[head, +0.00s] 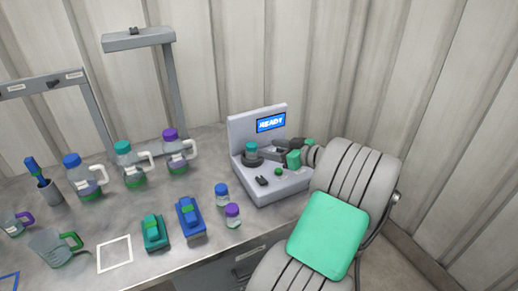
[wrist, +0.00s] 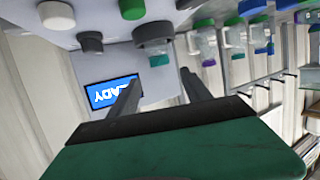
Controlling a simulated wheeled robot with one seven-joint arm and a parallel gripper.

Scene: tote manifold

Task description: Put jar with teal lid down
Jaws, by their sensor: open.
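The jar with the teal lid (head: 251,149) stands upright in a dark round seat on the grey machine (head: 270,188), left of my gripper (head: 279,149). In the wrist view, which shows the scene upside down, its teal lid (wrist: 159,60) appears just beyond the open fingers of my gripper (wrist: 159,77). The fingers are apart and nothing is held between them. A small gap seems to lie between the fingertips and the jar; exact contact is hard to tell.
The machine's screen (head: 271,122) reads READY. Small jars with blue (head: 222,194) and purple (head: 232,215) lids stand left of the machine. Handled bottles (head: 131,164) stand farther left.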

